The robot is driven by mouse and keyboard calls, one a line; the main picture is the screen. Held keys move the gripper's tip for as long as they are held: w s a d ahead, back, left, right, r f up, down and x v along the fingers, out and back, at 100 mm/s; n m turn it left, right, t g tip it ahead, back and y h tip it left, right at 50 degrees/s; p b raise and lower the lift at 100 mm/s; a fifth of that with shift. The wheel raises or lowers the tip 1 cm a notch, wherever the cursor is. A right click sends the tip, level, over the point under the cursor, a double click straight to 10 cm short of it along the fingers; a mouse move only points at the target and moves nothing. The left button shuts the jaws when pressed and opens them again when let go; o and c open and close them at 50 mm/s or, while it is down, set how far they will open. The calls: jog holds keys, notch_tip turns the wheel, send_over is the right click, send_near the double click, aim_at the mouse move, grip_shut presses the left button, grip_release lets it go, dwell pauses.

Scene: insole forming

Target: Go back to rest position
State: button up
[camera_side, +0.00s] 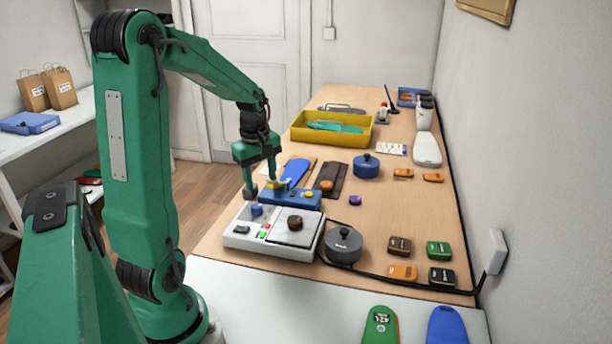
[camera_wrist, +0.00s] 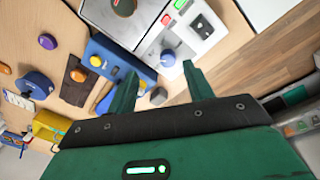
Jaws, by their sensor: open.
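My gripper (camera_side: 262,188) hangs above the left part of the worktable, over the white press unit and beside the blue block. Its two fingers are apart, with nothing between them. In the wrist view the open fingers (camera_wrist: 159,72) show in front of the press unit. The white press unit (camera_side: 265,249) has a blue knob (camera_side: 257,210), a red and a green button, and a plate with a dark round knob (camera_side: 295,223). Contact between fingertips and these things cannot be told.
A grey round pot (camera_side: 343,245) stands right of the press unit, with a black cable running to the wall. A yellow bin (camera_side: 300,133), a blue round pot (camera_side: 366,166) and several small coloured blocks are farther back.

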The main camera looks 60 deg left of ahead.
jog(key=s+d+r+m+t, duration=0.1)
jog(key=s+d+r+m, duration=0.1)
jog(key=d+m, duration=0.4)
jog(key=s+d+r+m+t, duration=0.2)
jog(key=d+r+m, duration=0.2)
jog(key=d+m, duration=0.3)
jog(key=s+d+r+m+t, duration=0.1)
jog(key=s+d+r+m, duration=0.2)
jog(key=d+m, duration=0.3)
jog(key=d, duration=0.5)
jog(key=shift+r+t+h, duration=0.25)
jog(key=shift+t+h, duration=0.05)
jog(key=shift+t, duration=0.1)
